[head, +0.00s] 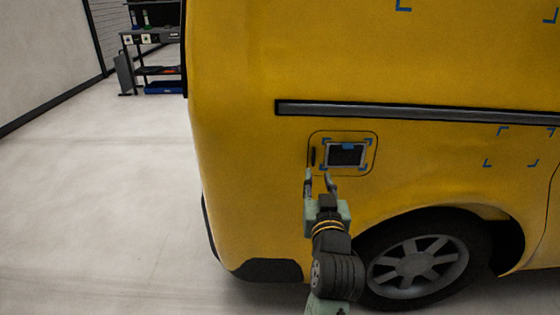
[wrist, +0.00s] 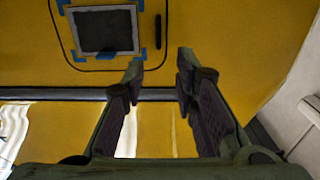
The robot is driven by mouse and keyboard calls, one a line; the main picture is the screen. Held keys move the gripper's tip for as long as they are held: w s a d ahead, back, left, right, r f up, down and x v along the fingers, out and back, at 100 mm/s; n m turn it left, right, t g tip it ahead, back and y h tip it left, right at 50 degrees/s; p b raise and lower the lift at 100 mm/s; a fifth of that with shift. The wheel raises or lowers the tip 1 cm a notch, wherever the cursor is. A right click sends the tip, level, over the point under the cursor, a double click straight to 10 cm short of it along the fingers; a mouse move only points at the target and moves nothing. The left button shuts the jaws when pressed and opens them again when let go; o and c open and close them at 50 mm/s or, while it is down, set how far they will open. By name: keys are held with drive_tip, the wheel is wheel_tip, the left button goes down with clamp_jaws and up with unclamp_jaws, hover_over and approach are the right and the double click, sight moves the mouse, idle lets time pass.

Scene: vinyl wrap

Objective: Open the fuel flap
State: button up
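The fuel flap (head: 368,140) is a rounded square outline on the yellow van's side, and it looks shut and flush. It carries a dark panel (head: 346,154) with a pale frame and blue tape at its corners. A narrow dark upright handle or slot (head: 313,157) sits at the flap's left edge. The wrist view shows the flap turned over, with the panel (wrist: 103,31) at upper left and the handle (wrist: 158,32) right of it. My gripper (head: 319,176) is open and empty, its fingertips just below the handle in the head view; contact is not visible.
A dark trim strip (head: 420,113) runs along the van (head: 240,120) above the flap. The wheel (head: 418,266) is at lower right, below the flap. Blue corner marks (head: 510,147) sit farther right. A shelf rack (head: 155,60) stands far back left. The floor at left is clear.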

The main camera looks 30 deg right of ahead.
sight(314, 158)
drive_tip(key=p+x, duration=0.1)
drive_tip(key=x, duration=0.6)
drive_tip(key=p+x, duration=0.1)
drive_tip(key=x, duration=0.2)
drive_tip(key=shift+w+d+f+p, duration=0.15)
drive_tip(key=shift+d+f+p, duration=0.1)
drive_tip(key=shift+f+p, duration=0.1)
drive_tip(key=shift+c, duration=0.2)
clamp_jaws()
